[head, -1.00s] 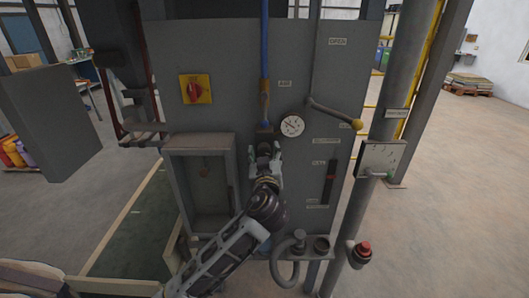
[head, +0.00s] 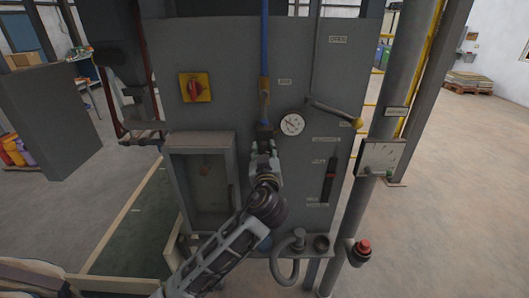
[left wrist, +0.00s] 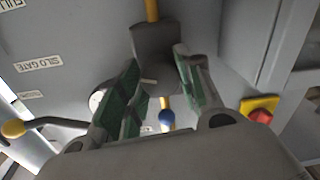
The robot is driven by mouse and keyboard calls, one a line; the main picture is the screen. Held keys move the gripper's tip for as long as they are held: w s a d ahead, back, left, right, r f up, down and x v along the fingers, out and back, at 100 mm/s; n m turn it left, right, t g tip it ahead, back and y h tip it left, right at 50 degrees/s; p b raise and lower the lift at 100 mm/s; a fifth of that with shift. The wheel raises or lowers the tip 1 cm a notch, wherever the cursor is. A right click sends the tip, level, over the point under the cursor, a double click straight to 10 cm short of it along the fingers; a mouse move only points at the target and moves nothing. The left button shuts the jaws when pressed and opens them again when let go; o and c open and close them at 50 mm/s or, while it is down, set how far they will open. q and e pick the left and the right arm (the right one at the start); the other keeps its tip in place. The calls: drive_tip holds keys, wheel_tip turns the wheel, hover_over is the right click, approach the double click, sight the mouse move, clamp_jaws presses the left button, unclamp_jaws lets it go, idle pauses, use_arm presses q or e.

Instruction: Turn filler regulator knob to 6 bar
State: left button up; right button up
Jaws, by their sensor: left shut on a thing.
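The filler regulator (head: 264,129) is a dark body on the grey panel, below a brass fitting and a blue air line. It also shows in the left wrist view (left wrist: 154,45). My left gripper (head: 264,152) is just under it, with its green-padded fingers (left wrist: 160,85) on either side of the grey regulator knob (left wrist: 160,76). They are shut on the knob, which the fingers mostly hide in the head view. The round white pressure gauge (head: 292,124) is right of the regulator; its reading is too small to tell. My right gripper is not in view.
A lever with a yellow ball end (head: 357,123) sticks out right of the gauge. A red rotary switch on a yellow plate (head: 195,88) is at upper left. An open grey box (head: 200,185) is left of my arm. A red button (head: 363,248) is at lower right.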

use_arm(q)
drive_tip(key=shift+m, duration=1.9)
drive_tip(key=m+p, duration=0.1)
drive_tip(key=m, duration=0.3)
drive_tip(key=shift+p, duration=0.3)
drive_tip(key=m+p, duration=0.3)
drive_tip(key=m, duration=0.2)
drive_tip(key=shift+m, duration=0.3)
drive_tip(key=m+p, duration=0.1)
drive_tip(key=m, duration=0.1)
drive_tip(key=shift+m+h+p, duration=0.3)
drive_tip(key=shift+m, duration=0.1)
drive_tip(key=m+p, duration=0.1)
drive_tip(key=m, duration=0.1)
drive_tip(key=shift+m, duration=0.3)
drive_tip(key=shift+f+m, duration=0.1)
drive_tip(key=shift+m, duration=1.3)
